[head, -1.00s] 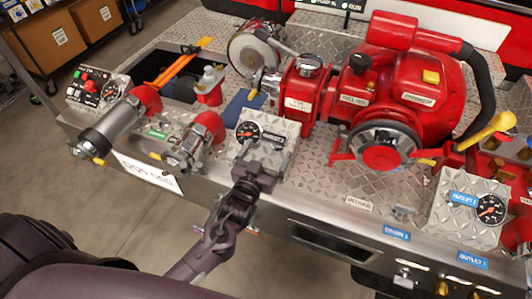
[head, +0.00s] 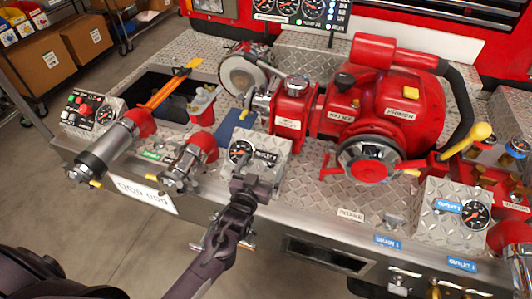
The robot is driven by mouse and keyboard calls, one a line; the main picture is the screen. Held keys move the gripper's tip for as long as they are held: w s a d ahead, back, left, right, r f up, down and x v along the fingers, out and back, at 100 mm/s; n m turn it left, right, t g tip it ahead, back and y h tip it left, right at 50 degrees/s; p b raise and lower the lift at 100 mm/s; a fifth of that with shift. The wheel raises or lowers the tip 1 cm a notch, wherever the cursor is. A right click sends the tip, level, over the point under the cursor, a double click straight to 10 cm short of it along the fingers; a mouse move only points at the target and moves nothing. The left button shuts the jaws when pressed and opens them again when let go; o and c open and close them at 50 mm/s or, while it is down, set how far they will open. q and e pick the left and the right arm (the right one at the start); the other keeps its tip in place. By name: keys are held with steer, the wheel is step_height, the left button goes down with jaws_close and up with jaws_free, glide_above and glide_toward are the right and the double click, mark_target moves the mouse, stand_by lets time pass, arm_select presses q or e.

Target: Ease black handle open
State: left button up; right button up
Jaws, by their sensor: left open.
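My left gripper (head: 256,181) reaches in from the lower left and is open at the front of a diamond-plate gauge box (head: 270,160) with a round gauge (head: 241,151). Its fingers overlap the box's lower front in the head view. I cannot tell whether they touch it. No black handle shows clearly; one may be hidden behind the gripper. A black knob (head: 345,80) sits on top of the red pump (head: 385,100), well away from the gripper. My right gripper is not in view.
Two capped outlets, one larger (head: 108,148) and one smaller (head: 183,168), stick out left of the gripper. A yellow-knobbed lever (head: 479,132) and a second gauge box (head: 450,212) stand at right. The bumper's front edge runs below; open floor (head: 90,215) lies before it.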

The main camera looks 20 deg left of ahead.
mark_target(266, 156)
arm_select(q)
steer(key=w, duration=0.5)
steer(key=shift+w+f+p, duration=0.1)
steer(key=shift+w+p, duration=0.2)
steer(key=shift+p, duration=0.1)
steer(key=shift+w, duration=0.3)
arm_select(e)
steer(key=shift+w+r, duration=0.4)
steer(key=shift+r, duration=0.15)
arm_select(q)
steer(key=shift+c, duration=0.4)
